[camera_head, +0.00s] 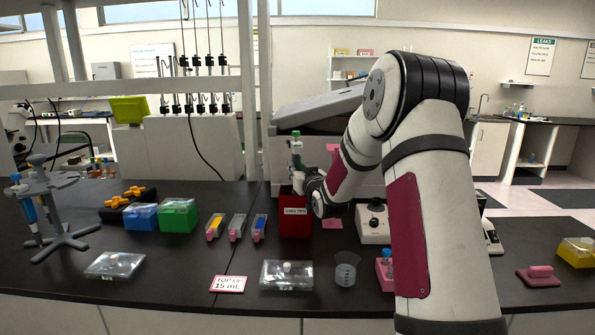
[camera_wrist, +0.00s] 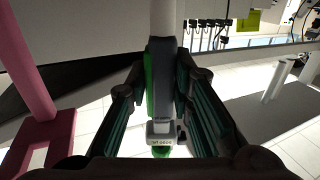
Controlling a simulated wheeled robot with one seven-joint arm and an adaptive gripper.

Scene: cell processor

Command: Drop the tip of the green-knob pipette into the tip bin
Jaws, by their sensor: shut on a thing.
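The green-knob pipette (camera_head: 296,150) stands about upright with its green knob at the top, above the red tip bin. My gripper (camera_head: 299,177) is shut around its body. In the wrist view the pipette (camera_wrist: 163,108) lies between my two dark fingers (camera_wrist: 165,85), with the green knob at the bottom and the pale shaft running out at the top. The red tip bin (camera_head: 295,224), labelled used tips, stands on the bench below my gripper. The pipette's lower end and any tip are hidden in the head view.
A pipette stand (camera_head: 60,238) with blue-knob pipettes is at the left. A blue box (camera_head: 140,217), a green box (camera_head: 178,216) and several small coloured racks stand left of the bin. A clear lidded tray (camera_head: 287,274) and beaker (camera_head: 346,270) are in front. A white device (camera_head: 372,224) is right.

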